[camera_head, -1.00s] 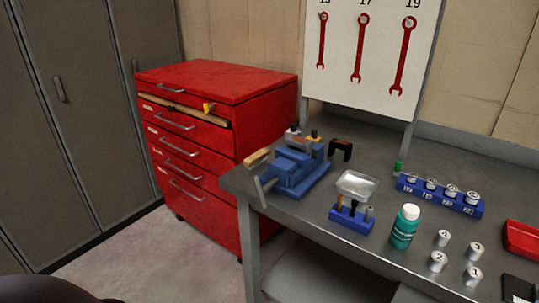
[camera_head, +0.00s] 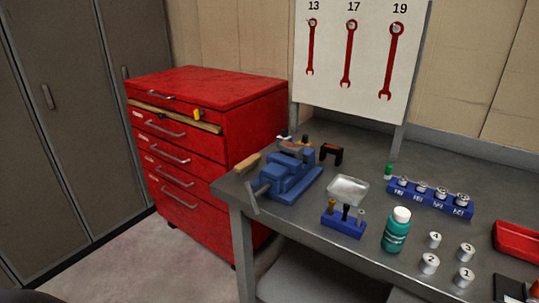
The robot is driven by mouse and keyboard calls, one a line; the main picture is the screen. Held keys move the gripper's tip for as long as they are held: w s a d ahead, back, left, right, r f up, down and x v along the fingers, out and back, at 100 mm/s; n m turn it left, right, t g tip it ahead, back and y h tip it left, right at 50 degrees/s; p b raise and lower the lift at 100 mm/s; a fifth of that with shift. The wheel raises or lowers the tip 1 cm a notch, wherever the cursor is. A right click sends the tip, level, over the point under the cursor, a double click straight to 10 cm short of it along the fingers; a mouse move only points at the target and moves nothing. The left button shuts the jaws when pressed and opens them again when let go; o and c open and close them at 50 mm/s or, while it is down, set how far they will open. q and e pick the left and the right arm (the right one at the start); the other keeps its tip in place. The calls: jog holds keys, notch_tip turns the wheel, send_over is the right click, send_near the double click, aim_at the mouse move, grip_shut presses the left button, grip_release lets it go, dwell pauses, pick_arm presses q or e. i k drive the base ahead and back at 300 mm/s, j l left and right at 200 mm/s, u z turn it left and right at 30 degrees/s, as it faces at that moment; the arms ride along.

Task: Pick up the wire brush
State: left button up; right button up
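I cannot make out the wire brush for certain. A small tan wooden piece (camera_head: 247,164) shows at the bench's left corner, beside the blue vise (camera_head: 290,180); it may be a brush handle, but its bristles do not show. A blue holder (camera_head: 343,227) with several small upright tools stands in front of a clear dish (camera_head: 348,190). Neither of my grippers is in view.
The grey workbench (camera_head: 300,225) also holds a green bottle (camera_head: 396,230), several numbered white cylinders (camera_head: 466,251), a blue socket rack (camera_head: 430,198) and a red tray (camera_head: 518,240). Floor is clear in front.

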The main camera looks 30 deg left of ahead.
aim_at(245, 167)
jog(key=i+j+z, duration=0.15)
jog(key=j+z, duration=0.15)
jog(key=j, duration=1.15)
jog(key=j+z, duration=0.3)
jog(key=j, duration=1.15)
